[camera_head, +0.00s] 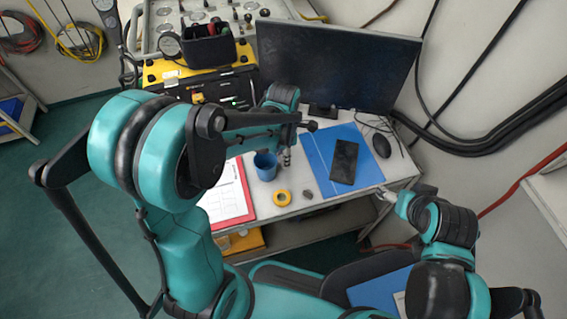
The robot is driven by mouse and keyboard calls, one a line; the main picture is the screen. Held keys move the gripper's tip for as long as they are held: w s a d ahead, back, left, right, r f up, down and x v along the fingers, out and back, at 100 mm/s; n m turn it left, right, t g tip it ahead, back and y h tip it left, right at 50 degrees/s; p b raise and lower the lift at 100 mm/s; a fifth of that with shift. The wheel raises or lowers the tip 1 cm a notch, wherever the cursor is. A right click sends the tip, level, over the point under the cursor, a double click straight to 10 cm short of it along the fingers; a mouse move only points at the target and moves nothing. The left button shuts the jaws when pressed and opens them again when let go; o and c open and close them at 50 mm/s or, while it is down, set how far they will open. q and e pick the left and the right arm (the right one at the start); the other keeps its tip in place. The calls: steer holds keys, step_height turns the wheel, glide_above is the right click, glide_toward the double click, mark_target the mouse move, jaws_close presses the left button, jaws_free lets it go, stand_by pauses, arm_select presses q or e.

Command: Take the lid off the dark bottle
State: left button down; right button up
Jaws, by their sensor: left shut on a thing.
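My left gripper (287,157) points down over the desk, just right of the blue cup. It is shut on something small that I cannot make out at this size. I cannot pick out the dark bottle or its lid with certainty; my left arm covers part of the desk and the panel behind it. My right gripper (383,194) is at the desk's front right edge, apart from the things on it, and its jaws are too small to read.
On the desk (330,206) are a blue cup (265,166), yellow tape roll (283,198), red-edged clipboard (228,197), and blue mat (318,150) with a flat black object (344,161). The air panel (205,78) is at back left.

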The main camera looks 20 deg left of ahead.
arm_select(q)
step_height(320, 180, down, 4)
steer(key=shift+f+b, duration=0.1)
steer(key=shift+b, duration=0.75)
steer(key=shift+s, duration=0.1)
steer(key=shift+s+f, duration=0.1)
steer(key=c, duration=1.2)
jaws_free()
steer(key=shift+o, duration=0.2)
